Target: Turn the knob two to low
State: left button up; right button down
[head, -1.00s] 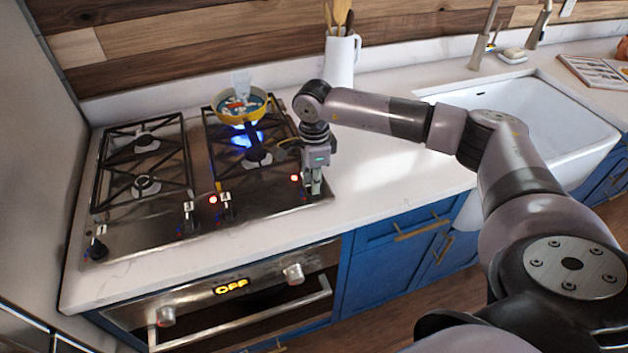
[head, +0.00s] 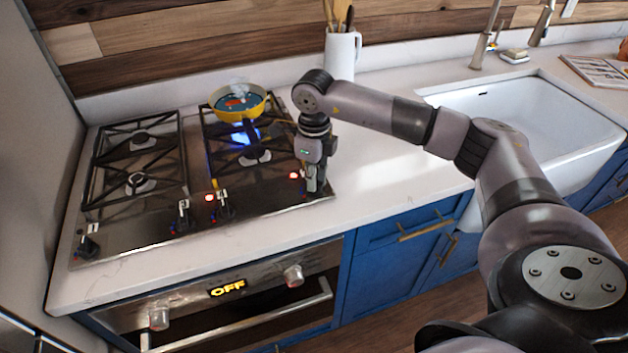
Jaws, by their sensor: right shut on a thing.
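The gas hob (head: 135,235) has several knobs along its front edge: one at the far left (head: 87,247), one left of the middle (head: 182,216) and one right of the middle (head: 222,206). My right gripper (head: 314,186) points down at the hob's right front corner and is shut on the knob there, which it mostly hides. I cannot read that knob's setting or tell which knob is number two. A blue flame (head: 244,137) burns at the back right burner. My left gripper is out of view.
A white utensil jug (head: 342,55) stands behind my right arm. Red lights glow beside two knobs. The oven display (head: 227,288) reads OFF. Counter right of the hob is clear.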

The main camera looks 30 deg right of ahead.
jog(key=shift+m, duration=0.8)
jog(key=c, duration=1.6)
grip_release()
jog(key=shift+r, duration=0.1)
notch_tip(320, 180, up, 12)
